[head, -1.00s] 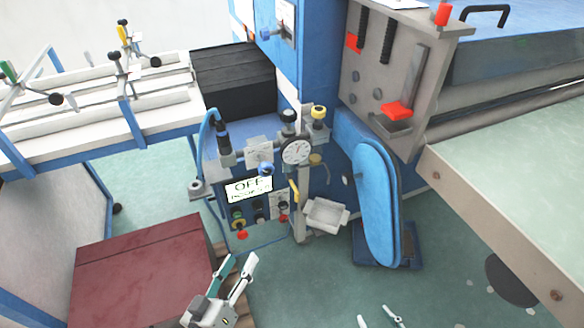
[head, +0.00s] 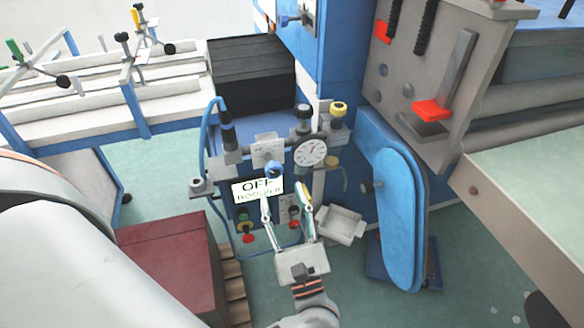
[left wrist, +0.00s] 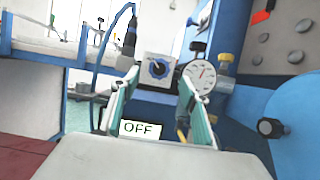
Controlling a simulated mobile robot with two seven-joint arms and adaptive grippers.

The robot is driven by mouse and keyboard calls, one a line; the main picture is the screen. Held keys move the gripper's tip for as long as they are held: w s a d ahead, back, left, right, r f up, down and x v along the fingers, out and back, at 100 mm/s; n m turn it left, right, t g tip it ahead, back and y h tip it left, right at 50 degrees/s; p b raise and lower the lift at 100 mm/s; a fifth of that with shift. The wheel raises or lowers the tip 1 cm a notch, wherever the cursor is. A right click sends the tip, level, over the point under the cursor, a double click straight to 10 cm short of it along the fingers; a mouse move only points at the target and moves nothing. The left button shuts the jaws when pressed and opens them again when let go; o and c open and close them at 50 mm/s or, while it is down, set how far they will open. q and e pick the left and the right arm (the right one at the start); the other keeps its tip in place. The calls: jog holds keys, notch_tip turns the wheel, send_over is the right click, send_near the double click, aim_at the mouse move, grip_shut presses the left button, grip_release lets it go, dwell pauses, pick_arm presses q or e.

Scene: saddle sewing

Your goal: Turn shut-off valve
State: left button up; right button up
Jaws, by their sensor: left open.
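The control panel carries a blue round knob (head: 273,169), a pressure gauge (head: 310,151) and a yellow lever (head: 305,192). I cannot tell for certain which part is the shut-off valve. A sign (head: 257,187) on the panel reads "OFF". My left gripper (head: 285,197) is open and empty, pointing at the panel, with its fingertips just below the blue knob. In the left wrist view the blue knob (left wrist: 158,68) shows between the open fingers, and the yellow lever (left wrist: 182,124) is partly hidden by the right-hand finger. My right gripper is out of view.
A grey tray (head: 342,223) sits right of the gripper, and a blue oval guard (head: 398,215) stands further right. A dark red box (head: 172,262) lies on a pallet at left. Black bellows (head: 250,75) are above the panel. A pale table (head: 530,175) is at right.

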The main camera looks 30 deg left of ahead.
aim_at(275, 173)
pick_arm(q)
jog(key=p+x, duration=0.1)
jog(key=x, duration=0.6)
jog(key=shift+w+a+r, duration=0.1)
jog(key=shift+a+r, duration=0.1)
jog(key=shift+a, duration=0.05)
jog(key=c, duration=1.1)
